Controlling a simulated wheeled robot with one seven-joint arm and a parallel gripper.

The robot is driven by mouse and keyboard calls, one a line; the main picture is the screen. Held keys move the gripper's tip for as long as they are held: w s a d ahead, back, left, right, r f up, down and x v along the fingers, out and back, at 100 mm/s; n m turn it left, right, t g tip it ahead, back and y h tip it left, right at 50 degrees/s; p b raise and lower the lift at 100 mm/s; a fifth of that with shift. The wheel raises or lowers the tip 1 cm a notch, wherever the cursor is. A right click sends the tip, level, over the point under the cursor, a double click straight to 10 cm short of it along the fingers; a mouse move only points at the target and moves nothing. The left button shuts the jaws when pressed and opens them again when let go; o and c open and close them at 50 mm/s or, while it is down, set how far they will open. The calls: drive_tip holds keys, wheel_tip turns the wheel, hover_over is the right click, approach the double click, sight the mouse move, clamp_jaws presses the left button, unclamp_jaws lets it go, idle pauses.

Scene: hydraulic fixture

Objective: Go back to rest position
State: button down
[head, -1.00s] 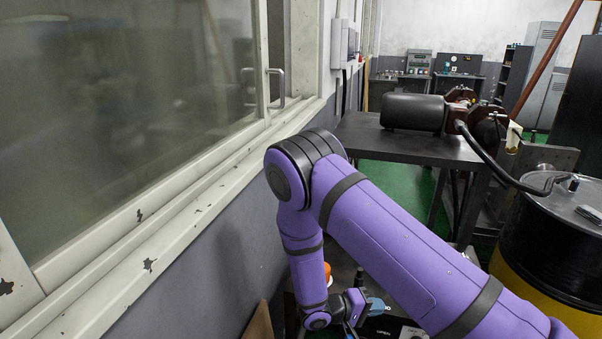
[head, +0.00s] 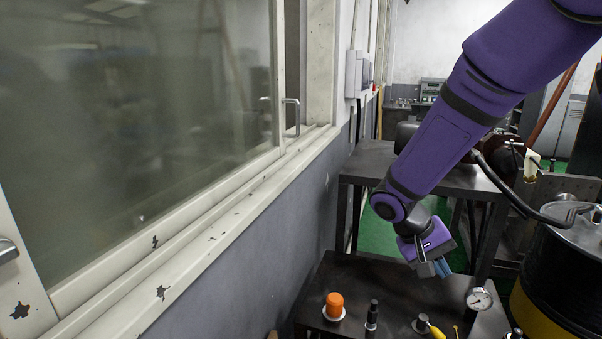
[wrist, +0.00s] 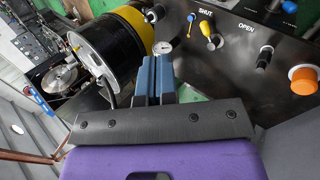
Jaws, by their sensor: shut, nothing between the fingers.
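My purple arm reaches in from the upper right of the head view. My gripper (head: 443,268) hangs above the back of the dark hydraulic fixture panel (head: 376,287), apart from it. In the wrist view its two blue fingers (wrist: 154,72) are together with nothing between them. The panel carries an orange button (head: 335,306), a black-handled lever (head: 372,314), a yellow-handled lever (head: 430,327) and a round gauge (head: 479,299). In the wrist view, the panel shows the words SHUT and OPEN, and a blue-knobbed lever (wrist: 191,18).
A black and yellow drum (head: 560,265) stands at the right. A dark table (head: 365,164) stands behind the panel with a black cylinder and hose on it. A window wall (head: 170,265) runs along the left. Green floor shows between the table and panel.

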drive_tip(key=s+d+r+t+y, duration=0.1)
drive_tip(key=s+r+t+y, duration=0.2)
drive_tip(key=s+r, duration=0.6)
drive_tip(key=s+d+r+n+t+y, duration=0.1)
drive_tip(key=s+r+t+y, duration=0.3)
drive_tip(key=s+r, duration=0.5)
drive_tip(key=shift+s+d+r, duration=0.25)
drive_tip(key=shift+s+r, duration=0.05)
drive_tip(key=shift+s, duration=0.45)
